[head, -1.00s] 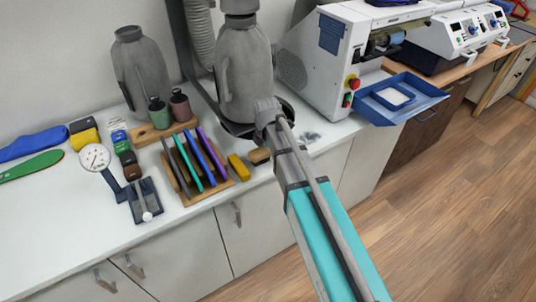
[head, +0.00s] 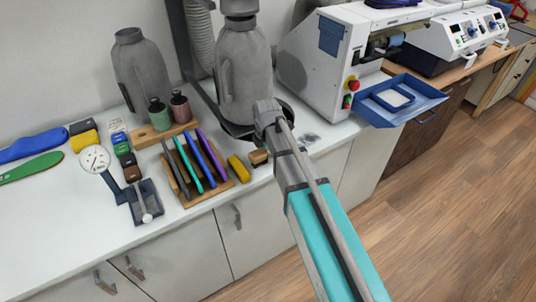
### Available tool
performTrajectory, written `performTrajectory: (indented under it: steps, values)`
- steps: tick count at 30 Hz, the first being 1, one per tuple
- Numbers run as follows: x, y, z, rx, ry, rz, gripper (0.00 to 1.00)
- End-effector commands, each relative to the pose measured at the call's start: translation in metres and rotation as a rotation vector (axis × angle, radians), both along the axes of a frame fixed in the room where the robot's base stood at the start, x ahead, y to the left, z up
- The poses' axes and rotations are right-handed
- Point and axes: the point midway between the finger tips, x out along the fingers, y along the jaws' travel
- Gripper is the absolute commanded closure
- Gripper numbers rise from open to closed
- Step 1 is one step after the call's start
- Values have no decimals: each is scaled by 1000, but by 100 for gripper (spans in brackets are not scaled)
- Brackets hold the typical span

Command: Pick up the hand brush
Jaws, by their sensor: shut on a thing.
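The hand brush (head: 259,157) is a small brown block-like thing with a darker part. It shows at the front edge of the white counter, just left of my arm, which hides part of it. My gripper (head: 268,115) is at the end of the grey and turquoise arm, over the counter's front edge beside the brush. It is shut on the brush. The fingertips and the contact are hidden behind the wrist. I cannot tell whether the brush is clear of the counter.
A yellow block (head: 238,168) lies just left of the brush. A wooden rack (head: 185,200) holds several coloured plates. A grey bottle-shaped form (head: 243,75) stands behind my gripper. A white machine (head: 325,60) with a blue tray (head: 433,97) is at right.

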Motion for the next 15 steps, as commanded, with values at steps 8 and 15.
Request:
performTrajectory:
  steps: [8, 15]
  values:
    - [0, 0, 1, 0, 0, 0, 94]
    - [0, 0, 9, 0, 0, 0, 94]
